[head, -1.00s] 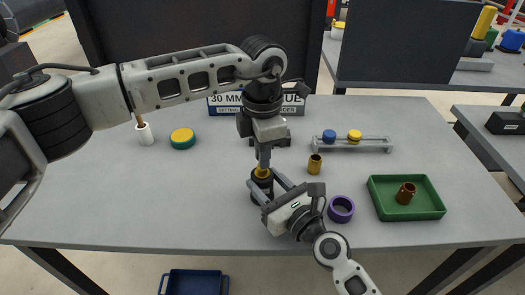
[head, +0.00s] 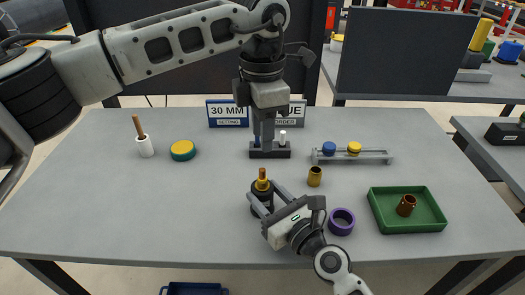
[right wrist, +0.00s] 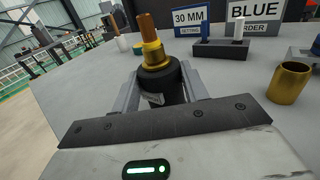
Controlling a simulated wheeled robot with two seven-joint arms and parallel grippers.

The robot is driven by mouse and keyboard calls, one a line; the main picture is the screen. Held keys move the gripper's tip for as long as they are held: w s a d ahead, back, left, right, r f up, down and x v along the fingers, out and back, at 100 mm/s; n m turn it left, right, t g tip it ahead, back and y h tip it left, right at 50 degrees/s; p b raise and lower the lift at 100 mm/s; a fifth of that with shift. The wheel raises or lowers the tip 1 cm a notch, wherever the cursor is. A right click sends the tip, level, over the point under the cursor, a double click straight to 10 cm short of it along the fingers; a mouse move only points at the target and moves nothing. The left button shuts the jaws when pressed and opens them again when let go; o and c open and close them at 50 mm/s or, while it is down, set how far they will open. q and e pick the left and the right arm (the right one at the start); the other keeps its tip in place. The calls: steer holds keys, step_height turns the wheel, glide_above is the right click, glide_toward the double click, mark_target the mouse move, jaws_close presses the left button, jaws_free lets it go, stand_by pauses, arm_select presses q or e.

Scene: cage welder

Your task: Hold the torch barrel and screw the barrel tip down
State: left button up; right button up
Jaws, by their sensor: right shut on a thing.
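The torch barrel (head: 262,204) is a black cylinder standing upright near the table's front middle, with a brass collar and a copper barrel tip (head: 262,174) on top. In the right wrist view the torch barrel (right wrist: 165,88) stands between the fingers, with the barrel tip (right wrist: 148,29) upright in the brass collar. My right gripper (head: 262,203) is shut on the torch barrel from the front right. My left gripper (head: 265,147) points down, above and apart from the barrel tip, with nothing visible in it. Its fingers overlap from this side, so their gap is hidden.
A black block (head: 284,154) with pegs stands behind my left gripper. A brass sleeve (head: 314,177), purple ring (head: 341,216) and green tray (head: 377,211) lie to the right. A rail (head: 380,158) with blue and yellow caps is farther back. The left table is mostly clear.

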arm_select(q)
steer(key=shift+r, duration=1.75)
steer(key=shift+f, duration=0.1)
steer(key=w+a+f+n+t+h, duration=0.2)
steer(key=w+f+t+h, duration=0.15)
steer(key=w+f, duration=0.45)
steer(key=m+t+h, duration=0.2)
steer(key=h, duration=1.2)
glide_toward(262, 174)
steer(key=shift+y, duration=0.25)
steer(key=x, duration=1.2)
steer(key=shift+w+a+r, duration=0.1)
steer(key=shift+w+r, duration=0.2)
steer(key=shift+r, duration=0.05)
jaws_close()
